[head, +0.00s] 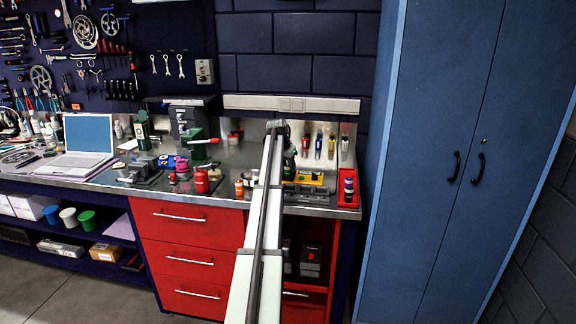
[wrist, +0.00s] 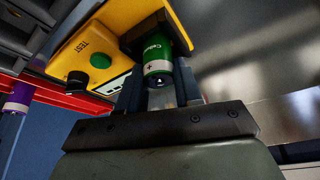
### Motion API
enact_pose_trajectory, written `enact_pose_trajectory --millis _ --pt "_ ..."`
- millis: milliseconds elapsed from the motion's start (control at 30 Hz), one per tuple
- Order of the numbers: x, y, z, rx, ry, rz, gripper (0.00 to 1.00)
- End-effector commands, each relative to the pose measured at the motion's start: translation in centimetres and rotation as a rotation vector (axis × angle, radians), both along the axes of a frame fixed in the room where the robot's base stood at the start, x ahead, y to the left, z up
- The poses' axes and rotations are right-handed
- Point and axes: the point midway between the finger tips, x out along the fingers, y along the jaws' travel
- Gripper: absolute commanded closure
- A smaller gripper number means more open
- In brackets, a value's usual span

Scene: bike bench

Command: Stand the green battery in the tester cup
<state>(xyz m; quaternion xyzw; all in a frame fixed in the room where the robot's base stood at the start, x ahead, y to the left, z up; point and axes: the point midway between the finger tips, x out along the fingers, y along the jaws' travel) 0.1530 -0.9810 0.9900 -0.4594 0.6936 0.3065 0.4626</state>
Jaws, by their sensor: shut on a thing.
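The green battery (wrist: 157,57) is between my gripper's fingers (wrist: 160,92) in the wrist view, with its plus-marked end toward the camera. My gripper is shut on it. The yellow tester (wrist: 85,48) carries a TEST label and a green button. Its dark cup (wrist: 131,41) shows right beside and behind the battery's far end; I cannot tell whether that end is inside the cup or just in front of it. In the head view the tester (head: 309,178) sits on the bench, right of my arm. My gripper's fingers and the battery are too small and covered to make out there.
A red tray (head: 348,199) with purple-wrapped batteries (head: 349,186) stands at the bench's right end. A dark grey rack (head: 306,194) lies in front of the tester. Small bottles (head: 240,187) and a red canister (head: 201,181) stand left of my arm. A metal back panel rises behind.

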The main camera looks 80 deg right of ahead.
Motion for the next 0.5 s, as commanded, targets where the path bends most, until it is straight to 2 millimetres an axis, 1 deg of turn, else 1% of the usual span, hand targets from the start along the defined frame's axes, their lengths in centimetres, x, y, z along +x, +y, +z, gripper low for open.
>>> enact_pose_trajectory --millis 133,167,200,267,500 --pt "0.0 0.0 -0.25 0.0 0.0 0.0 1.0" --pt "-0.01 -0.01 -0.22 -0.001 0.0 0.0 0.63" --pt "0.0 -0.01 -0.21 -0.001 0.0 0.0 0.59" --pt "0.0 0.0 -0.22 0.0 0.0 0.0 0.55" --pt "0.01 0.02 -0.17 0.0 0.0 0.0 0.55"
